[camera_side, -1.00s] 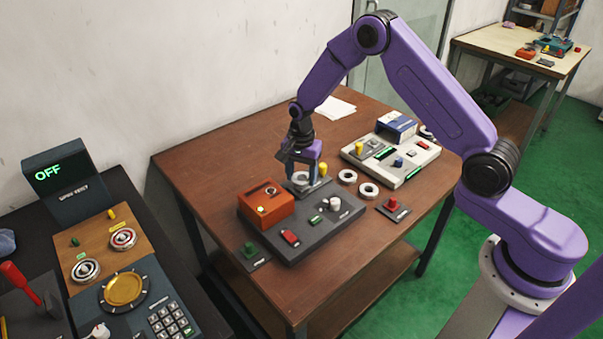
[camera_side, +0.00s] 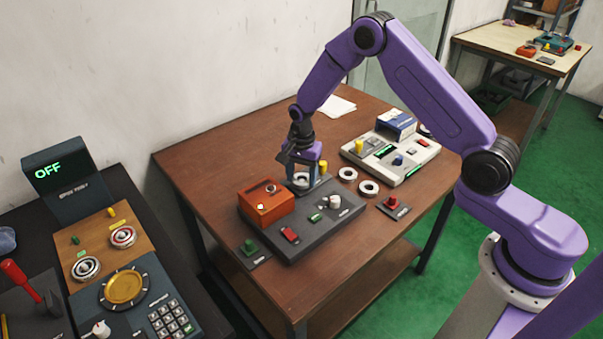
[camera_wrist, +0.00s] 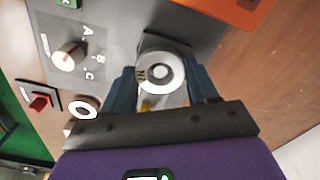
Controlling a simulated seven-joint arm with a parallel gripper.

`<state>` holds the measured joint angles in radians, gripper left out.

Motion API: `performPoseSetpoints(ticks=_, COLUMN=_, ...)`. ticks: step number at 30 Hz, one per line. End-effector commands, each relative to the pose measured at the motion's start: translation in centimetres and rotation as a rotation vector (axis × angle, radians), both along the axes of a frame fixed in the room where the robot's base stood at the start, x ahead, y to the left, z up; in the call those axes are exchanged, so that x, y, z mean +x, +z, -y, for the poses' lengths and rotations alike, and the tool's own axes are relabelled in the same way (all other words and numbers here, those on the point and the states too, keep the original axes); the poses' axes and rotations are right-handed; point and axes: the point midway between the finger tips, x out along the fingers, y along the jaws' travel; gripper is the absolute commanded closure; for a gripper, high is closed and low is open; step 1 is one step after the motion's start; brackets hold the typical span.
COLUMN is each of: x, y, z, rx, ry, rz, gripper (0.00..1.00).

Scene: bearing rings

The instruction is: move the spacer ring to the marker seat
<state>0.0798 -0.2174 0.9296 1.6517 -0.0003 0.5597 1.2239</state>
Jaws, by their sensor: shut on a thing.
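My gripper (camera_side: 302,178) is low over the back of the dark grey panel (camera_side: 327,220). In the wrist view my gripper (camera_wrist: 160,76) has its blue fingers on both sides of a white ring (camera_wrist: 174,60), shut on it. The ring also shows in the side view (camera_side: 301,182), at the panel surface. A grey round centre shows inside it, with a letter on its face. I cannot tell whether the ring rests fully on the panel. Two more white rings (camera_side: 347,174) (camera_side: 369,188) lie on the table to the right. No label shows which is the spacer ring or the marker seat.
An orange box (camera_side: 266,203) stands on the panel just left of my gripper. A yellow post (camera_side: 322,168) stands close on the right. A white knob (camera_side: 335,203) and a green button are in front. A pale console (camera_side: 391,158) stands behind right.

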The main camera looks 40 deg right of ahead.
Motion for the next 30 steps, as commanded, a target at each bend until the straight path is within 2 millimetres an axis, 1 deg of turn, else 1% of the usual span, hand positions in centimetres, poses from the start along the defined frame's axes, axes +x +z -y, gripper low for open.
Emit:
performPoseSetpoints(ticks=23, x=0.01, y=-0.25, z=-0.02, rx=0.000, ry=0.000, rz=0.000, gripper=0.80)
performPoseSetpoints(ticks=24, x=0.01, y=-0.25, z=-0.02, rx=0.000, ry=0.000, rz=0.000, gripper=0.32)
performPoseSetpoints(ticks=26, x=0.01, y=-0.25, z=-0.02, rx=0.000, ry=0.000, rz=0.000, gripper=0.12)
performPoseSetpoints(ticks=30, x=0.01, y=-0.26, z=-0.02, rx=0.000, ry=0.000, rz=0.000, gripper=0.12)
